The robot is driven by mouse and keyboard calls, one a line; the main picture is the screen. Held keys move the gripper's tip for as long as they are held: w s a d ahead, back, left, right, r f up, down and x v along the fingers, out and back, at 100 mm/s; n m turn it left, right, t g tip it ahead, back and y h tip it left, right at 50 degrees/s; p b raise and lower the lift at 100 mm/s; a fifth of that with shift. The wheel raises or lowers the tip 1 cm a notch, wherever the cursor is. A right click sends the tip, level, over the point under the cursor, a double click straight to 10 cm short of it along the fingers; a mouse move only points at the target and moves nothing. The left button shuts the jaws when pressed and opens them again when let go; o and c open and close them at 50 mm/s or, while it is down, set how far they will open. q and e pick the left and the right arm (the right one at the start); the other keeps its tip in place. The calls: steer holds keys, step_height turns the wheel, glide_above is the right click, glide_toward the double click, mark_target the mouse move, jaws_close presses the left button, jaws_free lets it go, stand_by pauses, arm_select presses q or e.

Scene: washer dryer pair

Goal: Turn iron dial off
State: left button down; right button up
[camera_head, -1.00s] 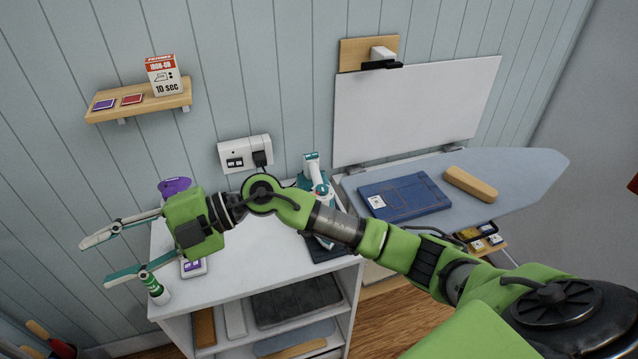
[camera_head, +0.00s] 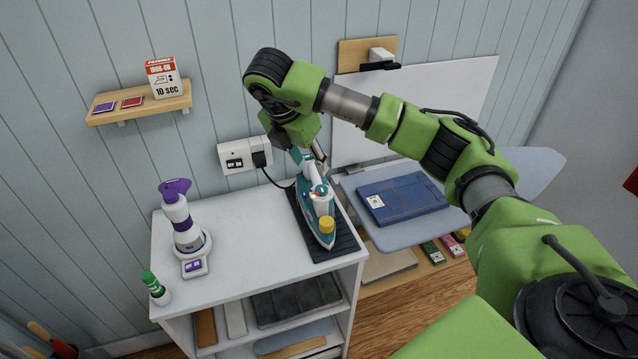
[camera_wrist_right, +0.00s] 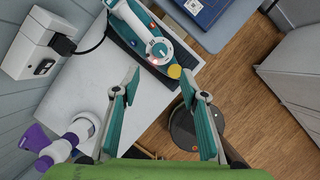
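The teal and white iron (camera_head: 318,215) lies on a dark ribbed mat (camera_head: 338,245) at the right of the white cabinet top. A round white dial with red marks (camera_wrist_right: 160,49) and a yellow knob (camera_head: 327,224) show on it; I cannot tell which is the task's dial. My right gripper (camera_head: 308,158) points down at the iron's rear end in the head view, partly hiding it. In the right wrist view, its fingers (camera_wrist_right: 157,78) are spread and empty, with the iron beyond the tips. Contact with the iron is not visible. My left gripper is out of view.
A purple and white spray bottle (camera_head: 180,220) and a green-capped bottle (camera_head: 155,288) stand at the cabinet's left. A wall outlet (camera_head: 240,155) holds the black plug. The ironing board (camera_head: 420,232) with folded blue cloth (camera_head: 405,198) is at right.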

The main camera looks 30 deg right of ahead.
mark_target(321, 188)
steer(key=p+x, duration=0.4)
steer(key=x, duration=0.7)
steer(key=shift+d+f, duration=0.15)
steer(key=shift+f, duration=0.3)
steer(key=c, duration=1.1)
